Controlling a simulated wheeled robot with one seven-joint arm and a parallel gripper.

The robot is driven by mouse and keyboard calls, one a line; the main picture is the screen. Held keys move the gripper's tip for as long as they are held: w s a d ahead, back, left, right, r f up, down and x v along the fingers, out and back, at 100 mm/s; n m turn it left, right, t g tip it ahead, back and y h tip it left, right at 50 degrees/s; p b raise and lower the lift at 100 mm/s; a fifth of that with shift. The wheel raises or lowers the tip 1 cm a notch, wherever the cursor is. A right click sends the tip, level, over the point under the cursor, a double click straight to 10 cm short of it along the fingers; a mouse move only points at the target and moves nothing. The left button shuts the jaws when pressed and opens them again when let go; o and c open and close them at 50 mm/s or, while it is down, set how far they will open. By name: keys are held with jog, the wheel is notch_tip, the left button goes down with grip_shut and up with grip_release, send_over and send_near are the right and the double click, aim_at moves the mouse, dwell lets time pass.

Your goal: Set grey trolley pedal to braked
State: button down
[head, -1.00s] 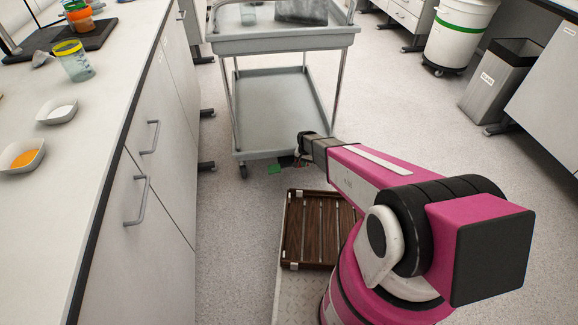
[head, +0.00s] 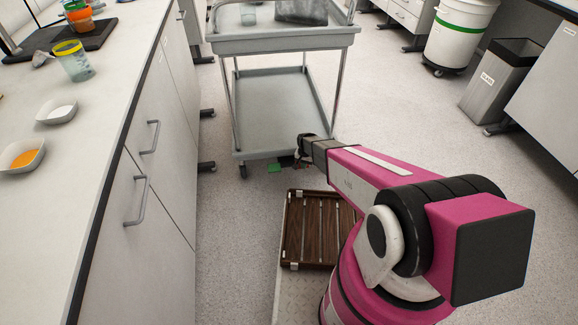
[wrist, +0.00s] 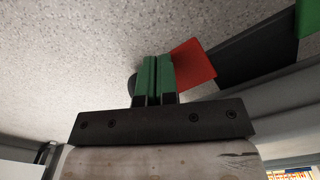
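The grey trolley (head: 282,42) stands ahead, with its lower shelf (head: 275,105) near the floor. Its pedal shows in the wrist view as a black bar (wrist: 245,55) with a red pad (wrist: 193,62) at one end and a green pad (wrist: 308,20) at the other. In the head view the green pad (head: 274,168) sits below the shelf's front edge; my arm hides most of the rest. My gripper (wrist: 154,75) has its green fingers together, empty, right beside the red pad. I cannot tell whether they touch. Which way the pedal is tilted is unclear.
A white counter with drawers (head: 150,160) runs along the left. A steel bin (head: 495,80) and a white bucket (head: 460,35) stand at the right. The floor right of the trolley is clear.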

jog(key=shift+f, duration=0.25)
jog(key=shift+r, duration=0.15)
notch_tip(320, 180, up, 7)
dwell(0.9)
dwell(0.4)
jog(key=s+d+r+n, duration=0.1)
jog(key=s+d+r, duration=0.5)
jog(key=r, duration=0.4)
jog(key=s+d+r+n, duration=0.1)
jog(key=s+d+r, duration=0.5)
jog(key=r, duration=0.4)
jog(key=s+d+r, duration=0.6)
jog(key=d+r, duration=0.1)
jog(key=r, duration=0.3)
jog(key=shift+s+r+n, duration=0.2)
jog(key=shift+s+n, duration=0.1)
jog(key=shift+n, duration=0.1)
